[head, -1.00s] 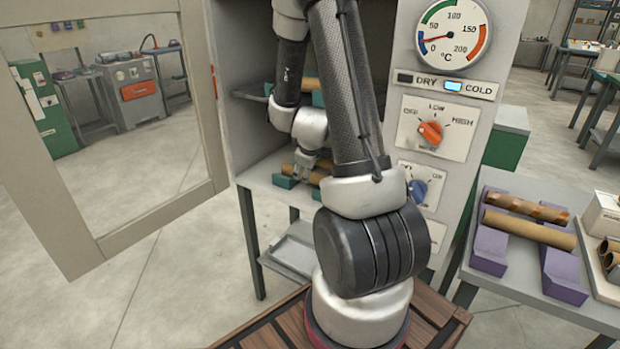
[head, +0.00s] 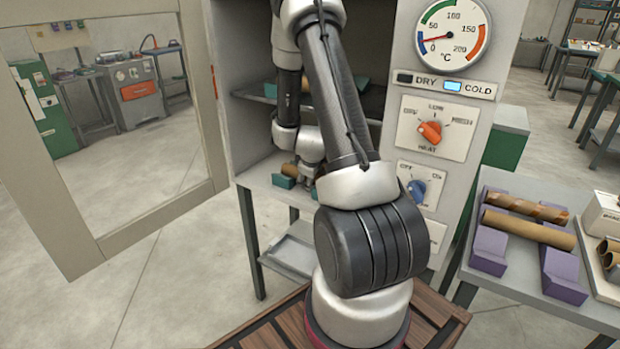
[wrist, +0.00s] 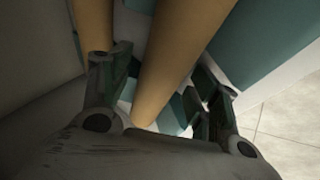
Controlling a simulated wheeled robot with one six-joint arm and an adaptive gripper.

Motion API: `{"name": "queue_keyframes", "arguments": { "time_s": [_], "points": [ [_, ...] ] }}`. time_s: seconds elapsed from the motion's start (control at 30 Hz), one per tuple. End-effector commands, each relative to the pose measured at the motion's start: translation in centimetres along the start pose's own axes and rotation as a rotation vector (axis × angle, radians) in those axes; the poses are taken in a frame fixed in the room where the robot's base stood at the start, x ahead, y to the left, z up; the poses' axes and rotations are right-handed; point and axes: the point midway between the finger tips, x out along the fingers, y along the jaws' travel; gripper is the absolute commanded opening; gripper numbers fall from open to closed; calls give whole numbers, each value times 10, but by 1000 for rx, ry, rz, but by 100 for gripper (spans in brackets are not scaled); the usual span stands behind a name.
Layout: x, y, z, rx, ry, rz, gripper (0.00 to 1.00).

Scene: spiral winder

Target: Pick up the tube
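A brown cardboard tube (wrist: 178,60) runs down the middle of the wrist view, between the two fingers of my gripper (wrist: 160,90). The gripper is open, with a finger on each side of the tube; narrow gaps seem to show, and contact is not clear. A second brown tube (wrist: 95,30) lies to the left, outside the fingers. In the head view my gripper (head: 307,181) is low inside the open cabinet, at the lower shelf. A tube end (head: 289,170) shows beside it above a teal cradle (head: 284,181); my arm hides the rest.
The cabinet's wall and upper shelf (head: 262,97) stand close around my arm. Its door (head: 110,150) is open at the left. At the right, a table (head: 480,292) bears purple cradles (head: 490,248) with a plain tube (head: 530,229) and a patterned tube (head: 525,207).

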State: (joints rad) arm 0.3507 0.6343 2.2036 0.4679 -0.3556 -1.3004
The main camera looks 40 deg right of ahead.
Motion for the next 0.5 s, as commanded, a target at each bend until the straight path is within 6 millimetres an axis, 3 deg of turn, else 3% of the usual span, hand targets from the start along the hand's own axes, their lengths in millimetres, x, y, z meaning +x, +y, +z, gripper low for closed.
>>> {"name": "queue_keyframes", "arguments": {
  "time_s": [0.03, 0.2, 0.5],
  "points": [
    [0, 0, 0, 0, 0, 0, 46],
    [0, 0, 0, 0, 0, -1, 16],
    [-1, 0, 0, 0, 0, -1, 16]
  ]
}}
